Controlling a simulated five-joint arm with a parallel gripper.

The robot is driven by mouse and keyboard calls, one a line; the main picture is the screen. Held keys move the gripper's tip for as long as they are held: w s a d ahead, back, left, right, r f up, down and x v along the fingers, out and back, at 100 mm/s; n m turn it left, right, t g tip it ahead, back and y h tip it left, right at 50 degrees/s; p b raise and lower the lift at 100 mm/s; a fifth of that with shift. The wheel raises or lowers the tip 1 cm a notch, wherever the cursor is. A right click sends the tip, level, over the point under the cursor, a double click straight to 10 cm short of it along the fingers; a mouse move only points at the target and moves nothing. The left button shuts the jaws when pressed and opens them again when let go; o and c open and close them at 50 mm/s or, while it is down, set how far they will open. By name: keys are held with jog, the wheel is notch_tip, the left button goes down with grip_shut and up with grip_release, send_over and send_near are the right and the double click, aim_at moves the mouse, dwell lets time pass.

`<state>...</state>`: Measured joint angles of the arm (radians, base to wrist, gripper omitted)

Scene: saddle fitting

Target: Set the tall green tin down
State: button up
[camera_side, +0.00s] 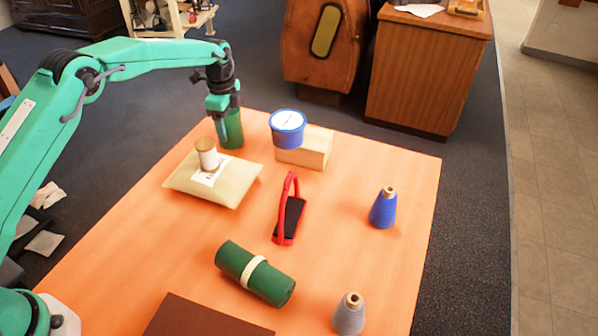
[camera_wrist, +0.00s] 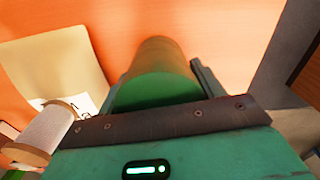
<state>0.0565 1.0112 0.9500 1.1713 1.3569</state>
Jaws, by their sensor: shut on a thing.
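The tall green tin (camera_side: 231,130) is upright near the table's far left edge in the side view. My gripper (camera_side: 222,104) is above it, shut on its upper part. In the wrist view the tin (camera_wrist: 158,72) sits between the two fingers of my gripper (camera_wrist: 157,90). The tin's base is close to the tabletop; I cannot tell whether it touches. The upper part of the tin is partly hidden by my gripper.
A cream pad (camera_side: 232,187) bearing a thread spool (camera_side: 207,155) is close in front of the tin. A wooden block (camera_side: 308,150) with a blue tub (camera_side: 287,127) is to the right.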

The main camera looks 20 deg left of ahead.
jog(key=shift+f, duration=0.15)
jog(key=o, duration=1.3)
notch_tip(320, 180, up, 11)
jog(key=shift+d+r, duration=0.1)
jog(key=shift+d, duration=0.05)
jog(key=shift+r, duration=0.5)
jog(key=shift+s, duration=0.1)
